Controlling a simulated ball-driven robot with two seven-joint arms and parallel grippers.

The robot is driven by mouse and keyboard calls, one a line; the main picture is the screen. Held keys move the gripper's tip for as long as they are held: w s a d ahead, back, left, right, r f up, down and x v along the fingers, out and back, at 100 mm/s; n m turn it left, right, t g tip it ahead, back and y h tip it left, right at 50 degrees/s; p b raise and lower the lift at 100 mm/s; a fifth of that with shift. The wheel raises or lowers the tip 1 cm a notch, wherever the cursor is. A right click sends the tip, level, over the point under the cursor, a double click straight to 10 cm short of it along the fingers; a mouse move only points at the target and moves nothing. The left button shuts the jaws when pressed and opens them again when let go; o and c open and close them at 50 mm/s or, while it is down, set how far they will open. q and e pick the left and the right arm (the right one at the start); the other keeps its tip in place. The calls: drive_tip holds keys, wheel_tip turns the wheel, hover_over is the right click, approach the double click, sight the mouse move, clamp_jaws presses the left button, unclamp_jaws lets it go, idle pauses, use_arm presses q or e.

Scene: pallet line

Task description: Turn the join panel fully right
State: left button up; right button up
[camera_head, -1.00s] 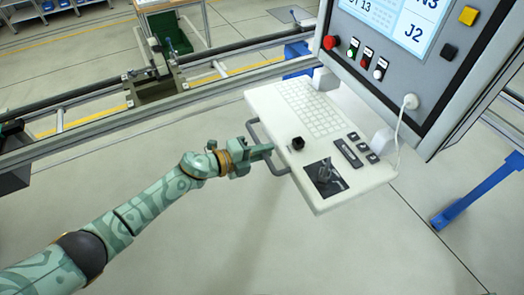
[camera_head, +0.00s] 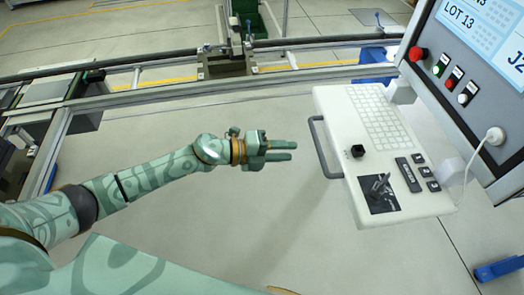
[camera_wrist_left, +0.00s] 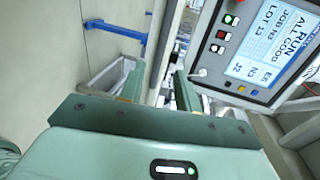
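The join panel is a grey operator panel (camera_head: 449,118) with a blue-and-white screen (camera_head: 475,28), a red button and several smaller controls, at the right of the head view. A white keyboard tray (camera_head: 402,208) juts from below it, with a grey bar handle (camera_head: 321,150) on its left edge. The panel also shows at the upper right of the left wrist view (camera_wrist_left: 211,75). My left gripper (camera_head: 292,151) is open and empty, its two fingers pointing right toward the handle with a gap before it. My right gripper is not in view.
A rail line (camera_head: 150,117) runs across behind the arm, with a dark fixture (camera_head: 228,66) on it. A blue foot (camera_head: 498,269) stands at the lower right. The floor between my arm and the tray is clear.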

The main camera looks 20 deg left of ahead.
use_arm(q)
drive_tip(key=b+v, duration=0.1)
drive_tip(key=v, duration=0.5)
drive_tip(key=shift+f, duration=0.1)
